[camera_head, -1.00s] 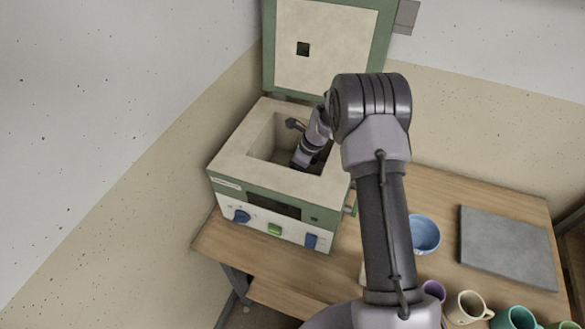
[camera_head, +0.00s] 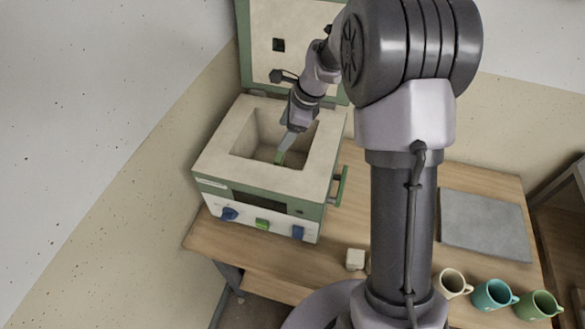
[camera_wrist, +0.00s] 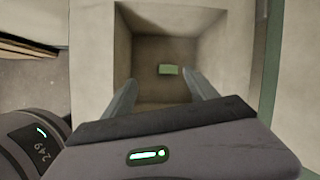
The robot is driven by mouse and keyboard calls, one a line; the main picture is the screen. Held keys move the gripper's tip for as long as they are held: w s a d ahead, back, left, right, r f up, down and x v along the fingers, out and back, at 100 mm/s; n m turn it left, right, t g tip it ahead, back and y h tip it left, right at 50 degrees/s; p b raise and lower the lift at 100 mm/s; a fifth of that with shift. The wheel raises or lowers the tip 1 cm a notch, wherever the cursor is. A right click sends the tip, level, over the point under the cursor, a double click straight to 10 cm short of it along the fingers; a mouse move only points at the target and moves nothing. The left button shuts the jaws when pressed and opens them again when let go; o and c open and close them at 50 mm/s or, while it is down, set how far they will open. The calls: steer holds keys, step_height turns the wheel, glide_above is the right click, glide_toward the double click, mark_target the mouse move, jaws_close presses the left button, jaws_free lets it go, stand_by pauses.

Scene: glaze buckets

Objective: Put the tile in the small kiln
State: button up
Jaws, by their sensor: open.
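The small kiln (camera_head: 255,177) stands on the table with its lid raised and its square chamber open at the top. It also shows in the wrist view (camera_wrist: 95,60). The tile (camera_wrist: 168,70), a small green piece, lies on the chamber floor. In the head view the green tile (camera_head: 280,158) shows just below my fingertips. My gripper (camera_head: 287,146) points down into the chamber from above. In the wrist view my gripper (camera_wrist: 160,84) has its two fingers wide apart, with nothing between them, and the tile lies beyond the tips, apart from them.
The upright lid (camera_head: 290,45) stands behind the chamber. A grey slab (camera_head: 485,225) lies at the table's right. A cream mug (camera_head: 453,283), a teal mug (camera_head: 492,294) and a green mug (camera_head: 540,304) stand near the front edge. A pale block (camera_head: 355,259) lies right of the kiln.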

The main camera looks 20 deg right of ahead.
steer(key=s+a+r+n+t, duration=0.1)
steer(key=s+a+r+n, duration=0.2)
steer(key=s+r+n, duration=0.35)
steer(key=s+a+r+n+t, duration=0.1)
steer(key=s+a+r+n, duration=0.15)
steer(key=s+r, duration=0.7)
steer(key=s+n+t+h, duration=0.1)
steer(key=s+n, duration=0.7)
steer(key=s, duration=0.6)
steer(key=shift+s+a+f, duration=0.2)
steer(key=shift+s+a, duration=0.1)
steer(key=shift+a, duration=0.1)
step_height(320, 180, down, 8)
steer(key=b, duration=0.7)
steer(key=shift+b, duration=0.4)
steer(key=shift+r, duration=0.1)
